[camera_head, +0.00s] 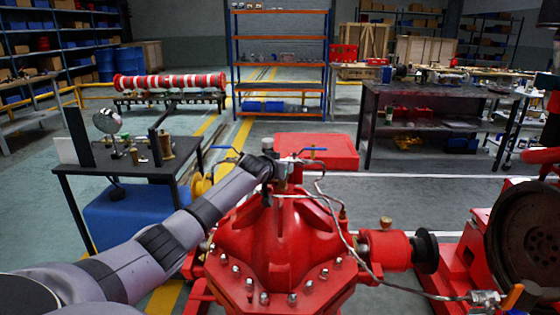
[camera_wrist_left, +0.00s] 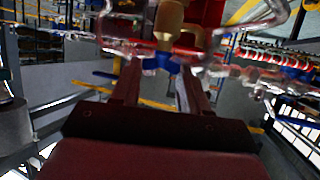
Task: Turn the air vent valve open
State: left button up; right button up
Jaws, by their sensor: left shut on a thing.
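The red pump (camera_head: 275,240) stands in the front middle of the head view, with small valves and bent metal tubing on its top. My left gripper (camera_head: 279,180) is at the valve fittings above the pump's top. In the left wrist view its two fingers (camera_wrist_left: 160,74) are on either side of a blue valve handle (camera_wrist_left: 160,60), shut on it. A brass-coloured valve body (camera_wrist_left: 168,20) is just beyond. In the head view my wrist largely hides the gripped handle. Another blue lever (camera_head: 313,149) lies level to the right of the gripper. My right gripper is not seen.
Thin tubing (camera_head: 345,235) runs from the pump's top down the right side to a fitting with an orange handle (camera_head: 513,296). A dark table (camera_head: 130,167) with a gauge stands at left. A dark workbench (camera_head: 430,95) stands at back right.

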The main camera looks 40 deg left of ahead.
pick_arm(q)
jog(key=shift+d+n+y, duration=0.15)
jog(key=shift+n+y, duration=0.25)
jog(key=shift+g, duration=0.3)
jog(key=shift+w+d+n+y, duration=0.1)
jog(key=shift+n+y, duration=0.4)
jog(key=shift+n+g+y, duration=0.4)
jog(key=shift+y, duration=0.1)
jog(key=o, duration=1.1)
jog(key=shift+c, duration=0.2)
jog(key=shift+v, duration=3.55)
